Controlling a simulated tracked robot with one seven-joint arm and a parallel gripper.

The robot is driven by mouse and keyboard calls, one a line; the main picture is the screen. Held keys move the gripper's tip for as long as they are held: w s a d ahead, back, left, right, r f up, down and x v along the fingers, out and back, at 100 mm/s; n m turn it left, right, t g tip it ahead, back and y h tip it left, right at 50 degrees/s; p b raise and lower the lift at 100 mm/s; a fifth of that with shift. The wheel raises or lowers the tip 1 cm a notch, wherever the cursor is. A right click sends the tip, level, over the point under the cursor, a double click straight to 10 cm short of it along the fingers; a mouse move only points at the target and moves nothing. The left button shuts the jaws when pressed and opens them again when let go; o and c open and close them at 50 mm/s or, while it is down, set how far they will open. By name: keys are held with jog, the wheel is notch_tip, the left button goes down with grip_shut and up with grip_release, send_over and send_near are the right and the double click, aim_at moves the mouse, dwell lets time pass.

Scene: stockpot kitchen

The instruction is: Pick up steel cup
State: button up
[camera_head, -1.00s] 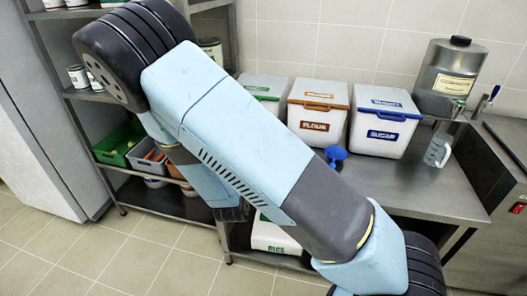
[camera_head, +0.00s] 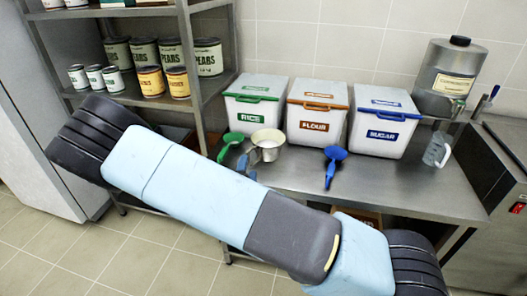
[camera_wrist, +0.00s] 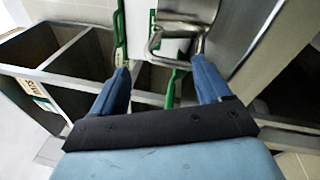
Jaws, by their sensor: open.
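The steel cup (camera_head: 268,143) stands on the steel counter in the head view, in front of the rice bin, with a pale inside. Its handle side faces my gripper. In the wrist view the steel cup (camera_wrist: 190,12) is at the top, cut off by the frame, with its metal handle loop just beyond and between the fingertips. My gripper (camera_head: 244,163) is open, its blue fingers beside the cup in the head view. In the wrist view my gripper (camera_wrist: 161,75) shows nothing clasped. Whether a finger touches the cup, I cannot tell.
A green scoop (camera_head: 231,142) lies left of the cup and a blue scoop (camera_head: 333,163) to its right. The rice bin (camera_head: 257,101), flour bin (camera_head: 317,110) and sugar bin (camera_head: 384,121) stand behind. A rack with cans (camera_head: 180,82) is at left. The counter's right front is clear.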

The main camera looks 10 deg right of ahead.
jog(key=r, duration=0.1)
send_over(252, 164)
dwell(0.5)
grip_shut()
dwell(0.6)
